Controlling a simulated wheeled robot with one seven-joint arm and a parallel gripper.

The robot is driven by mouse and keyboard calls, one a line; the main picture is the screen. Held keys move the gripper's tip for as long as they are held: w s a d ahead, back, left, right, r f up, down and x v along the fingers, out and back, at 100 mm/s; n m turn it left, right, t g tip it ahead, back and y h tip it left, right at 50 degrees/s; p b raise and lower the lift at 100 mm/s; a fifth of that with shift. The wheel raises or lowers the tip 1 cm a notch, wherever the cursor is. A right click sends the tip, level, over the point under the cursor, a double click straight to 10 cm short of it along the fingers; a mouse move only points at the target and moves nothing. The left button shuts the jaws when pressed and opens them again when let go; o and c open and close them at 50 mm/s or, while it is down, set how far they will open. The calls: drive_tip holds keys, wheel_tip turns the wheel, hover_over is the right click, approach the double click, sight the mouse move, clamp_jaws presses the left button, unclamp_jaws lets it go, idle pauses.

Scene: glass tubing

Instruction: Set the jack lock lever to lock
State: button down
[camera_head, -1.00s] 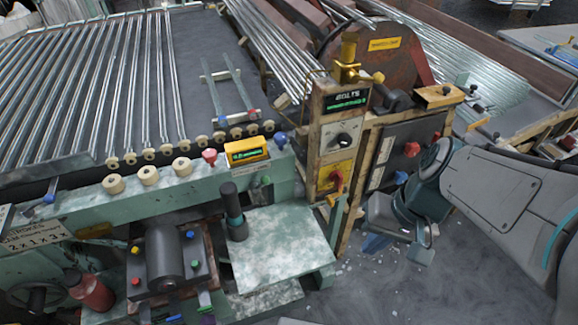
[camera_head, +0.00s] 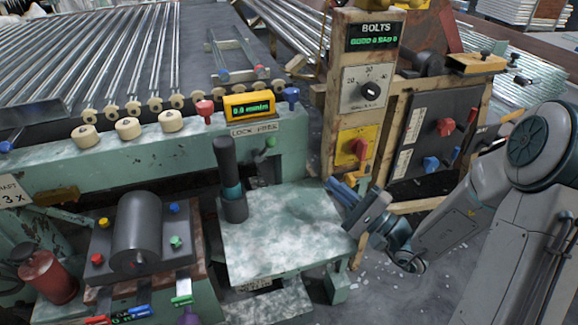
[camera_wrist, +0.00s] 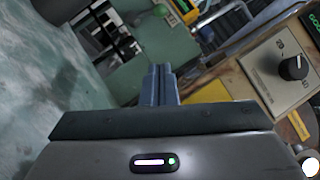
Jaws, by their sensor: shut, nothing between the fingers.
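The jack lock lever (camera_head: 268,146) is a small lever with a green knob on the front of the pale green machine beam. It sits under a plate (camera_head: 254,128) that appears to read LOCK on the left and FREE on the right, and the knob leans to the right side. A green knob (camera_wrist: 162,11), likely the same one, shows at the top of the wrist view. My gripper (camera_head: 338,188) is shut and empty, right of the lever and apart from it, by the right edge of the platform. Its blue fingers (camera_wrist: 162,75) point toward the machine front in the wrist view.
A dark upright handle (camera_head: 230,180) stands on the mottled platform (camera_head: 285,230), left of the lever. The BOLTS panel (camera_head: 368,90), with a dial and a red switch (camera_head: 358,148), stands close right of the lever. A yellow display (camera_head: 249,105) sits above it.

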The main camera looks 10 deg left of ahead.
sight(265, 149)
drive_tip(key=shift+w, duration=0.1)
drive_tip(key=s+r+x, duration=0.1)
drive_tip(key=s+x, duration=0.1)
drive_tip(key=x, duration=1)
drive_tip(key=shift+a+r, duration=0.2)
drive_tip(key=shift+a, duration=0.55)
